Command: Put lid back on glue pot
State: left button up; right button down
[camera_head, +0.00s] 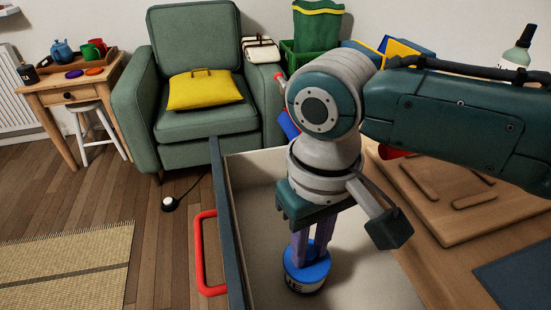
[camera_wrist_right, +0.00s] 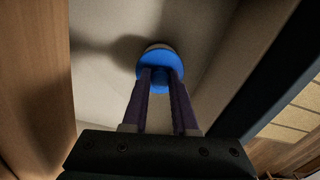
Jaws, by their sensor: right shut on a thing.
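The glue pot (camera_head: 303,288) stands upright in the open drawer, with part of a dark-lettered label showing. The blue lid (camera_head: 293,267) is at the pot's top; I cannot tell if it is fully seated. My right gripper (camera_head: 312,256) points down, with its purple fingers shut on the lid's middle. In the right wrist view the blue lid (camera_wrist_right: 153,60) sits between and beyond the fingertips (camera_wrist_right: 160,80), with a thin pale edge of the pot (camera_wrist_right: 158,46) behind it. My left gripper is in neither view.
The drawer (camera_head: 258,180) has a dark front with a red handle (camera_head: 200,255); its floor around the pot looks clear. A wooden board (camera_head: 470,205) lies on the top at right. A green armchair (camera_head: 190,60) with a yellow cushion (camera_head: 205,90) stands behind.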

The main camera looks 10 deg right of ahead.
jog(key=shift+p, duration=0.35)
dwell(0.3)
jog(key=shift+c, duration=0.6)
grip_release()
jog(key=shift+r, duration=0.15)
notch_tip(320, 180, up, 3)
jog(key=p, duration=0.3)
jog(key=shift+r+p, duration=1.9)
jog(key=shift+p, duration=0.7)
